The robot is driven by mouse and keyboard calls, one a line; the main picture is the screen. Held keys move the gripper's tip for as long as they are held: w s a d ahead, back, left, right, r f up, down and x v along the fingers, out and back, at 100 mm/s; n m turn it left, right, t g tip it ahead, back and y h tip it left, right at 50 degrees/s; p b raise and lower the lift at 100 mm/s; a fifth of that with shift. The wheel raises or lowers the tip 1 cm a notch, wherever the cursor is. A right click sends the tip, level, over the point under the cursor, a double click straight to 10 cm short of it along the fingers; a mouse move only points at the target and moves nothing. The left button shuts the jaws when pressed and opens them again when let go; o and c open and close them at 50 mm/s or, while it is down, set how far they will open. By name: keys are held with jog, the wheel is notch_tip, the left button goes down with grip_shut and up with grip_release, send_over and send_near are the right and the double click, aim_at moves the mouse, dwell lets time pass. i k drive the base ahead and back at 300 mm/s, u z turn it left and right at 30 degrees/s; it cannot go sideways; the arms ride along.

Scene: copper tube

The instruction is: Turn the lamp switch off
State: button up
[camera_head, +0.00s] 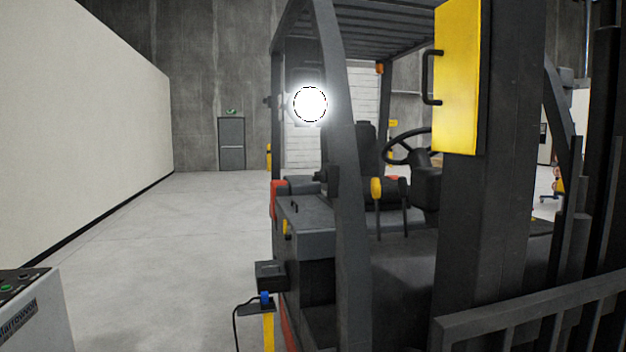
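A round lamp (310,104) glows bright white beside the front pillar of a dark grey forklift (352,230). No part is clearly recognizable as the lamp switch. A control box (30,312) at the lower left edge has a green button and other small controls on its dark top, cut off by the picture edge. A small dark box (271,275) with a blue part and a black cable sits low at the forklift's left side. My gripper does not show in this view.
The forklift's mast (490,200) and load guard fill the right side. A yellow panel (457,78) with a black handle is on the mast. A pale wall (80,140) runs along the left. The concrete floor (170,250) between wall and forklift is clear, back to a grey door (231,143).

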aim_at(320, 175)
jog(key=z, duration=0.05)
jog(key=i, duration=1.05)
jog(key=u, duration=0.3)
jog(key=i, duration=1.25)
jog(key=u, duration=0.2)
